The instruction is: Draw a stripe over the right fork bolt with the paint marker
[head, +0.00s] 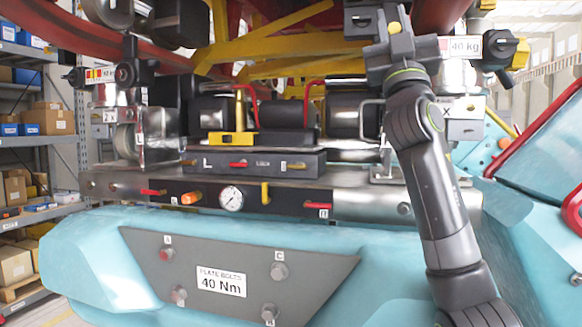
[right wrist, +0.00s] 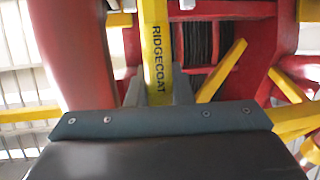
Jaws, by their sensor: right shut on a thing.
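My right gripper (head: 388,22) is raised high in front of the red and yellow structure, right of centre in the head view. In the right wrist view its fingers (right wrist: 158,88) are shut on a yellow paint marker (right wrist: 157,45) with RIDGECOAT lettered along it. In the head view a small yellow round spot shows at the gripper; I cannot tell if it is the marker's end. A metal bracket marked X (head: 462,118) stands right of my arm. I cannot make out the right fork bolt for certain; my arm and gripper cover part of that side. My left gripper is not in view.
A grey plate (head: 325,268) with bolts and a 40 Nm label is on the turquoise body below. A pressure gauge (head: 231,198) and red levers line the metal beam. Shelves (head: 45,140) stand at left.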

